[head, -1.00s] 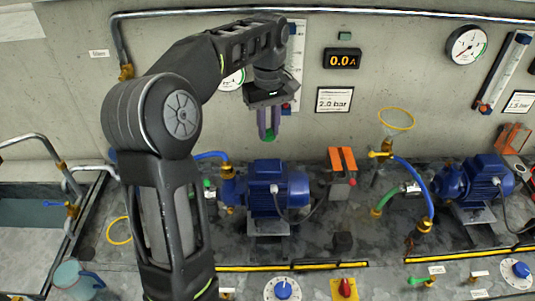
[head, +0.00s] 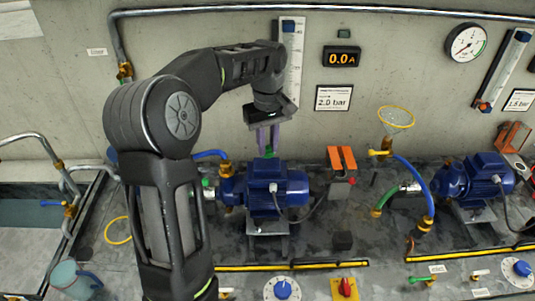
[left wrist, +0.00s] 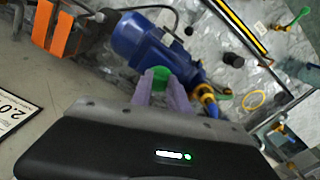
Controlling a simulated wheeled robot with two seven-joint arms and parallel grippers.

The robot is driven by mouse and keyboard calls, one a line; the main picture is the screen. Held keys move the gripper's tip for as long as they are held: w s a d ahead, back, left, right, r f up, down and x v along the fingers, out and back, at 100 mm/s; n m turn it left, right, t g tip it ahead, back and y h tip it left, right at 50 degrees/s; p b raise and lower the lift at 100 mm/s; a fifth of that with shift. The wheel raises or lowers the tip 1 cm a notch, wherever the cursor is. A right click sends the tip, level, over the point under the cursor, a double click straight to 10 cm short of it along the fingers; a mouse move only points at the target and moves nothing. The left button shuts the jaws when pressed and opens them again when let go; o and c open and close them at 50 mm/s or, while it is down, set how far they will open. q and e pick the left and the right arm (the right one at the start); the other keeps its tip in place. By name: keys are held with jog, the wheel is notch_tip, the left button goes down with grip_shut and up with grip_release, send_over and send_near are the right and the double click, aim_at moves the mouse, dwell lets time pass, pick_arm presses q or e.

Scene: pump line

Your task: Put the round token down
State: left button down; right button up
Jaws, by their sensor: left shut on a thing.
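My left gripper (head: 268,141) hangs down in front of the wall, just above and behind the left blue pump (head: 270,185) in the head view. It is shut on the round green token (head: 269,153), which shows at its fingertips. In the left wrist view the token (left wrist: 158,78) sits between the two purple fingers (left wrist: 164,90), with the blue pump (left wrist: 142,45) beyond it. Whether the token touches anything below cannot be told. My right gripper is in neither view.
An orange-topped box (head: 341,160) stands right of the pump. A second blue pump (head: 478,180) stands at the far right, with a blue hose (head: 421,178) before it. A bucket (head: 68,279) is at the lower left. A yellow-black strip (head: 300,265) runs along the front.

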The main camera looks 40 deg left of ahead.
aim_at(268, 148)
pick_arm(q)
notch_tip(268, 148, down, 4)
jog(key=shift+r+p, duration=0.25)
jog(key=shift+p, duration=0.15)
jog(key=shift+f, duration=0.15)
jog(key=c, duration=1.3)
grip_release()
jog(key=shift+f, duration=0.15)
notch_tip(268, 148, up, 6)
jog(key=shift+r+b, duration=0.2)
jog(key=shift+b, duration=0.35)
notch_tip(268, 148, up, 4)
jog(key=shift+f+p, duration=0.1)
jog(key=shift+p, duration=0.4)
jog(key=shift+r+p, duration=0.85)
jog(key=shift+r, duration=0.25)
